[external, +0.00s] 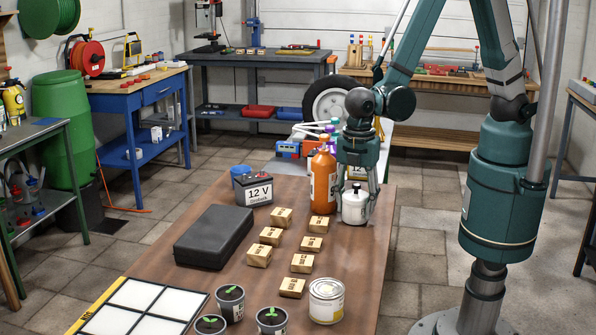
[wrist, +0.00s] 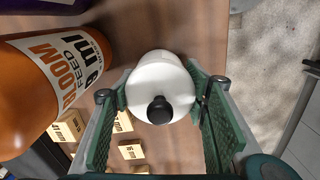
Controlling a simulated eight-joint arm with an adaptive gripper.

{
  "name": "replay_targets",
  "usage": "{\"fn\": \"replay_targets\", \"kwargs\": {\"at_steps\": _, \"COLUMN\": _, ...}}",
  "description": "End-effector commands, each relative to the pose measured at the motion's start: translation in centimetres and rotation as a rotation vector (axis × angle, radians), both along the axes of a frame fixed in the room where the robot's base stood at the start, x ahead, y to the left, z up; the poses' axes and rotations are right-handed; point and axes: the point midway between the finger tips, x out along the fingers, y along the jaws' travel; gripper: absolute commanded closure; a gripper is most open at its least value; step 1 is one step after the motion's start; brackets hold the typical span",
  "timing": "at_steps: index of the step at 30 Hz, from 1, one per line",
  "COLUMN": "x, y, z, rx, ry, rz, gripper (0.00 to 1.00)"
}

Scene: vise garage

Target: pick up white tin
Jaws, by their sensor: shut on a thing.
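The white tin (external: 355,207) is a small round white container with a black knob on top. It is near the right edge of the brown table (external: 345,270), just right of the orange bottle (external: 323,180). My gripper (external: 356,195) reaches down from above and is shut on the tin, one finger on each side. In the wrist view the white tin (wrist: 158,84) sits between the green finger pads of my gripper (wrist: 160,95), with its black knob facing the camera. I cannot tell whether its base touches the table.
The orange bottle stands close beside the tin, left in the wrist view (wrist: 45,85). Several small cardboard boxes (external: 311,243), a black case (external: 214,237), a 12 V battery (external: 254,188), a labelled can (external: 326,300) and potted seedlings (external: 230,302) share the table. Open floor (external: 430,260) lies right.

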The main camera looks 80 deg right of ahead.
Motion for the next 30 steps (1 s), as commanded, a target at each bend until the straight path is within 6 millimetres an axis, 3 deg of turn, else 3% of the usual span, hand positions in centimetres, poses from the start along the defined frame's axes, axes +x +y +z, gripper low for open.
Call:
{"fn": "replay_targets", "kwargs": {"at_steps": 8, "x": 0.0, "y": 0.0, "z": 1.9, "rx": 0.000, "ry": 0.000, "rz": 0.000, "gripper": 0.75}}
{"fn": "replay_targets", "kwargs": {"at_steps": 21, "x": 0.0, "y": 0.0, "z": 7.0, "rx": 0.000, "ry": 0.000, "rz": 0.000, "gripper": 0.75}}
{"fn": "replay_targets", "kwargs": {"at_steps": 30, "x": 0.0, "y": 0.0, "z": 9.3, "rx": 0.000, "ry": 0.000, "rz": 0.000, "gripper": 0.75}}
